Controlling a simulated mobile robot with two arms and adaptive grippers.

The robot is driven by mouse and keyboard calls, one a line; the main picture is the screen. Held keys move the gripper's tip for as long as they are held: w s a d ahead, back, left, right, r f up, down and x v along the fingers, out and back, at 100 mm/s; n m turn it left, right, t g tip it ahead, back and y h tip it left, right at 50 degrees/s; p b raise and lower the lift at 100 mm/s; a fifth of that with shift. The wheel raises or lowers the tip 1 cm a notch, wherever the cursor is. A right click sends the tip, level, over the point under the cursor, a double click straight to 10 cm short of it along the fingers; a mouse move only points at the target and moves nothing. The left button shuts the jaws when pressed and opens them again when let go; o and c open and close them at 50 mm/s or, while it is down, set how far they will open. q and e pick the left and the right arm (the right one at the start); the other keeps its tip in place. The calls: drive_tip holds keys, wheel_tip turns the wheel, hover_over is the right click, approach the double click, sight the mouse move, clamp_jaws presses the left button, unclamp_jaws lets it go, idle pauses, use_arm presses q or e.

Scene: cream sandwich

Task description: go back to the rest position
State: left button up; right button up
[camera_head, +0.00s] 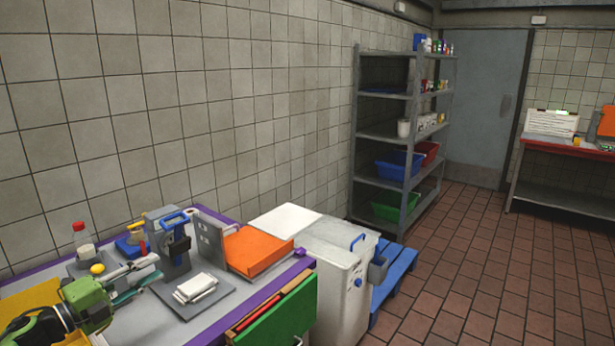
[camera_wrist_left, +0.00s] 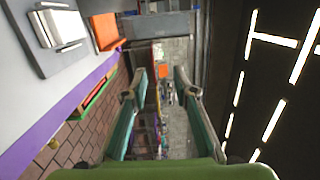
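My left gripper (camera_head: 152,270), with a green body, reaches in from the left over the near part of the table in the head view. In the left wrist view its two fingers (camera_wrist_left: 158,82) stand apart with nothing between them. A small white stack (camera_head: 195,288) sits on a grey plate (camera_head: 222,292) to the right of the gripper. The stack also shows at the upper left of the left wrist view (camera_wrist_left: 62,27). I cannot tell whether it is the sandwich. My right gripper is in neither view.
The purple-edged table (camera_head: 205,329) holds a grey press-like device (camera_head: 174,256), an orange block (camera_head: 256,250) and a red-capped bottle (camera_head: 82,241). A white bin (camera_head: 337,292) and blue pallet (camera_head: 393,283) stand beyond. Shelves (camera_head: 388,133) line the wall. The tiled floor (camera_head: 480,265) at right is clear.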

use_arm(q)
drive_tip(key=s+d+f+n+y, duration=0.4)
drive_tip(key=d+f+n, duration=0.2)
drive_tip(key=f+n, duration=0.15)
drive_tip(key=s+d+f+n+y, duration=0.4)
drive_tip(key=d+f+n, duration=0.1)
drive_tip(key=f+n, duration=0.25)
drive_tip(key=s+d+f+n+g+y, duration=0.1)
drive_tip(key=s+d+f+n+g, duration=0.2)
drive_tip(key=s, duration=0.8)
drive_tip(key=s+d+f+n+g, duration=0.15)
drive_tip(key=s+f+g, duration=0.3)
drive_tip(key=s, duration=0.65)
drive_tip(key=s+d+f+n+g+y, duration=0.1)
drive_tip(key=s+f+n+g, duration=0.25)
drive_tip(key=s, duration=0.85)
wheel_tip(320, 180, down, 25)
drive_tip(key=s+g, duration=0.2)
drive_tip(key=s+a+f+g, duration=0.1)
drive_tip(key=s+a+f, duration=0.2)
drive_tip(key=s+f, duration=1.3)
drive_tip(key=shift+s+f, duration=0.4)
drive_tip(key=shift+f, duration=0.1)
